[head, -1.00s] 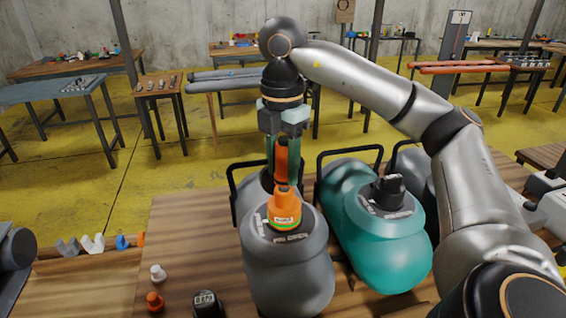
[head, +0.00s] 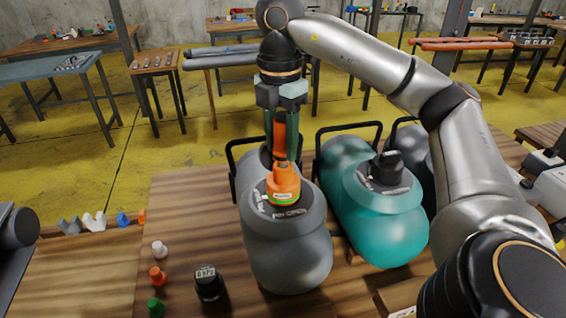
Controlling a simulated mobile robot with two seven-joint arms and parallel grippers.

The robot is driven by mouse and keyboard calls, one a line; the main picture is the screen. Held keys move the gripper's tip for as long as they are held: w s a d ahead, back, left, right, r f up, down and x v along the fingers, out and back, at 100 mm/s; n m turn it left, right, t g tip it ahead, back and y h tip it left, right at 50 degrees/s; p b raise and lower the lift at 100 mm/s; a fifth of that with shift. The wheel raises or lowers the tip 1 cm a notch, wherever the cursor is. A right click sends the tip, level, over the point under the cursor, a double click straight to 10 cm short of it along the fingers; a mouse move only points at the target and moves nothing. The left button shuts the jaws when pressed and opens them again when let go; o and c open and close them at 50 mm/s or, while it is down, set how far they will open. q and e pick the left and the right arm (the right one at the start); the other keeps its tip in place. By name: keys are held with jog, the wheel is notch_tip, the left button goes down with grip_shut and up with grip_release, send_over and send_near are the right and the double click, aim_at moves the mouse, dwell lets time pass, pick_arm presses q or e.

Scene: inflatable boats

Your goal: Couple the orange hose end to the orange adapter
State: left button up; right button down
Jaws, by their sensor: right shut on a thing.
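My right gripper (head: 286,158) points straight down over the grey rolled boat, shut on the orange hose end (head: 279,132), which shows upright between its fingers. The orange adapter (head: 284,185), with a green band and a label, stands upright on top of the grey boat (head: 290,250). The hose end is directly above the adapter, and their orange parts run together in the picture. I cannot tell whether they touch or are joined. The fingers partly hide the hose end. My left gripper is not in view.
A teal boat (head: 375,225) with a black-capped valve lies just right. On the wooden table at front left are white (head: 159,250), orange (head: 157,276) and green (head: 155,307) small fittings and a black gauge (head: 207,284). Bare tabletop lies left of the grey boat.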

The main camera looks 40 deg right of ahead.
aim_at(280, 114)
jog(key=shift+f+b, duration=0.65)
jog(key=shift+f, duration=0.3)
dwell(0.8)
jog(key=shift+c, duration=1.6)
grip_release()
notch_tip(280, 114, up, 8)
jog(key=p, duration=0.4)
jog(key=shift+w, duration=0.1)
jog(key=shift+r, duration=2.25)
